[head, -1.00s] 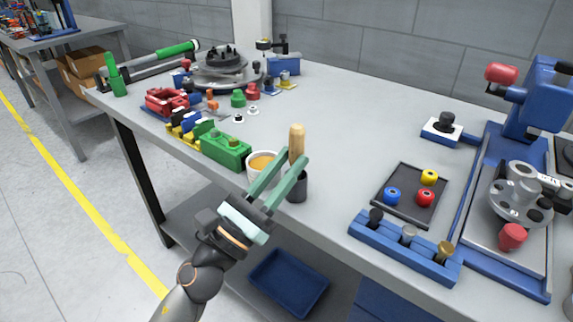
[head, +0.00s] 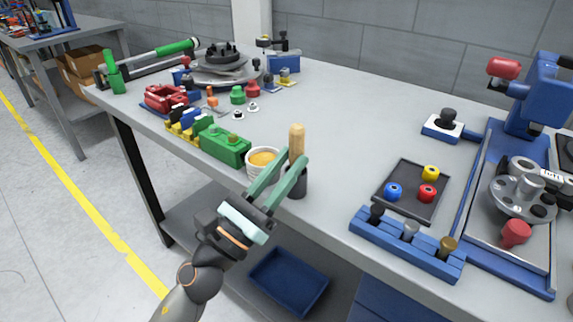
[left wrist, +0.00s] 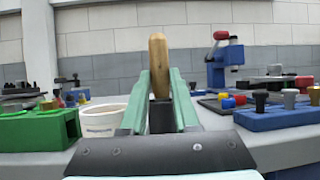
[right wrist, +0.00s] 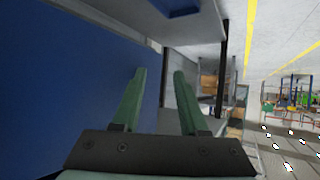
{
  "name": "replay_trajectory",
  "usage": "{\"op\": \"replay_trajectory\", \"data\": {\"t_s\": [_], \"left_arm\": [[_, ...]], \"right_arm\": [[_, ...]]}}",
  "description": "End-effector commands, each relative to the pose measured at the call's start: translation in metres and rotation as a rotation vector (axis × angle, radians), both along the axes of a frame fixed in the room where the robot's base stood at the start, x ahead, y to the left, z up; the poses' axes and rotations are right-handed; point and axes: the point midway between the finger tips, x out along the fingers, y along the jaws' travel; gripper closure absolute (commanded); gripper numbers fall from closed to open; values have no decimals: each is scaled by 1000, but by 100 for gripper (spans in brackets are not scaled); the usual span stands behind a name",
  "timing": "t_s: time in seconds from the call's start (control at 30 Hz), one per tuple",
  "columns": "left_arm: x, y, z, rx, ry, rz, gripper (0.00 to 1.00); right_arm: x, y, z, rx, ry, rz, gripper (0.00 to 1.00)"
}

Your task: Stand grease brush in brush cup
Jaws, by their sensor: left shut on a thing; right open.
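The grease brush shows its upright wooden handle (head: 297,141) near the table's front edge; it also shows in the left wrist view (left wrist: 158,68). My left gripper (head: 293,168) is shut on the brush, with a finger on either side. The dark brush cup (head: 297,184) is directly below the handle in the head view, standing on the table. The fingers hide the brush's lower end, so I cannot tell how deep it sits in the cup. My right gripper (right wrist: 152,100) is open and empty, away from the tabletop.
A white pot (head: 250,172) with amber contents stands close left of the brush, beside a green block (head: 225,147). To the right are a dark tray (head: 408,207) with coloured rings and a blue rack (head: 400,243).

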Motion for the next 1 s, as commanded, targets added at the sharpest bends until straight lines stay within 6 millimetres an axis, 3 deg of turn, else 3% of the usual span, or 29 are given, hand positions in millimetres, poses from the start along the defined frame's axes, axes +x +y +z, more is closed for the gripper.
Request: {"op": "replay_trajectory", "data": {"t_s": [0.03, 0.53, 0.57, 0.83, 1.0], "left_arm": [[0, 0, 0, 0, 0, 0, 100], [0, 0, -2, 0, 0, 0, 100], [0, 0, -2, 0, 0, 0, 69], [0, 0, -2, 0, 0, 0, 38], [0, 0, -2, 0, 0, 0, 36]], "right_arm": [[6, 0, 9, -1, -35, 1, 50], [8, 1, 16, 3, -69, 6, 50], [8, 1, 17, 3, -69, 6, 50], [9, 2, 18, 5, -73, 6, 50], [9, 2, 18, 6, -74, 6, 50]]}}
